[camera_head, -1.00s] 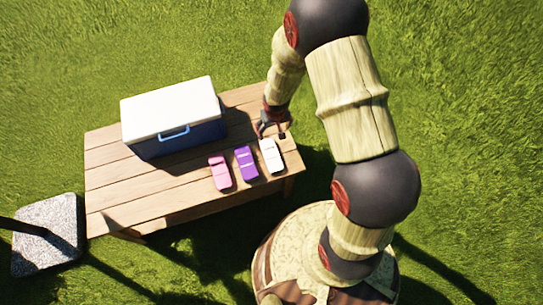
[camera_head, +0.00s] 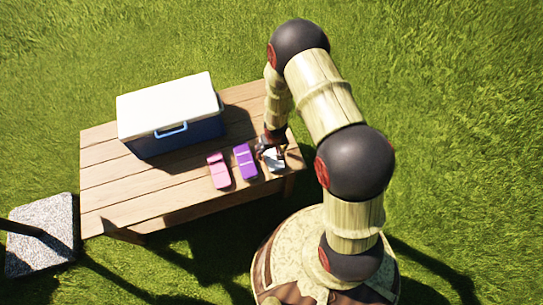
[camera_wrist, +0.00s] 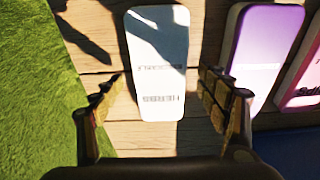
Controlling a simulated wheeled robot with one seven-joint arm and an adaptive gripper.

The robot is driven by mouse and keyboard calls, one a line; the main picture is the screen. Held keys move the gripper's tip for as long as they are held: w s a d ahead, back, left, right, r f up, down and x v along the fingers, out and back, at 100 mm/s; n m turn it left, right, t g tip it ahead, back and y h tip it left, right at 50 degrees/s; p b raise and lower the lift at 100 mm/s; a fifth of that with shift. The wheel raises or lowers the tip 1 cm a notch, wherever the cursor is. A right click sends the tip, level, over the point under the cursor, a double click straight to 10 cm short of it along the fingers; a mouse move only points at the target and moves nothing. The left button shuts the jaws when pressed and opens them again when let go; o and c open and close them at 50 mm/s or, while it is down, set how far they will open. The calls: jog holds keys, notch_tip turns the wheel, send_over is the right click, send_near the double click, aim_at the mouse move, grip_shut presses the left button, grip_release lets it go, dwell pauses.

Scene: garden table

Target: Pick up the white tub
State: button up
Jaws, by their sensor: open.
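The white tub (camera_head: 274,163) lies on the wooden table near its right end, partly hidden by my gripper (camera_head: 271,147) in the head view. In the wrist view the white tub (camera_wrist: 158,60) lies lengthwise with small dark print on its top and a shadow across it. My gripper (camera_wrist: 160,96) is open in the wrist view. Its fingers show on either side of the tub's lower part, with table boards visible between each finger and the tub. I cannot tell how high the fingers are above the table.
A purple tub (camera_head: 245,161) and a pink tub (camera_head: 219,170) lie left of the white one. A blue cooler with a white lid (camera_head: 170,110) stands behind them. The table's front left (camera_head: 130,205) is clear. A stone slab (camera_head: 42,235) is on the grass.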

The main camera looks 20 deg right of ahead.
jog(key=shift+w+f, duration=0.1)
jog(key=shift+f, duration=0.6)
jog(key=shift+r, duration=0.1)
jog(key=shift+c, duration=0.7)
jog(key=c, duration=1.1)
jog(key=shift+c, duration=0.7)
